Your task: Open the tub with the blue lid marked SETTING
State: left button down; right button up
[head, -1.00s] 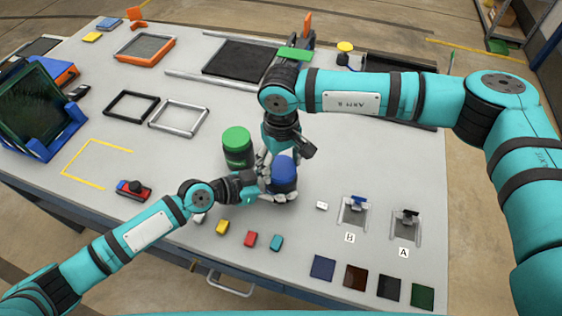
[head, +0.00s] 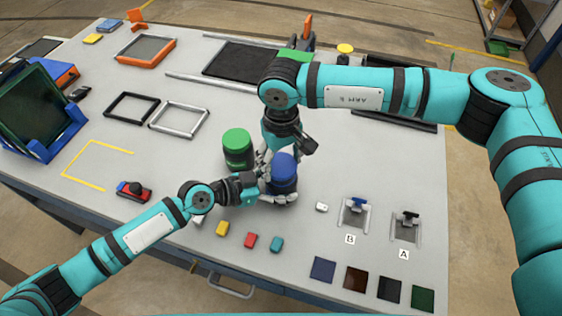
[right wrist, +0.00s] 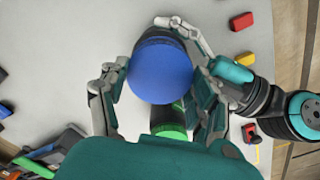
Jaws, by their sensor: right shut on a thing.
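The tub with the blue lid (head: 284,168) stands on the table near the middle of the head view. Its lid fills the centre of the right wrist view (right wrist: 160,70); no marking can be read on it. My right gripper (right wrist: 157,84) has its fingers on both sides of the lid and is shut on it from above. My left gripper (head: 270,188) comes from the left, low at the tub, and its fingers wrap around the tub's body. Most of the body is hidden by the two grippers.
A dark tub with a green lid (head: 237,148) stands close by at the left. Small yellow (head: 222,228), red (head: 250,240) and teal (head: 277,244) blocks lie in front. Clamps marked B (head: 354,212) and A (head: 406,227) stand to the right.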

aim_at(281, 165)
jog(key=shift+r, duration=0.35)
jog(key=shift+r, duration=2)
pick_arm(q)
grip_release()
jog(key=v, duration=1.1)
jog(key=shift+s+a+r, duration=0.15)
jog(key=shift+a+r, duration=0.05)
jog(key=shift+a, duration=0.2)
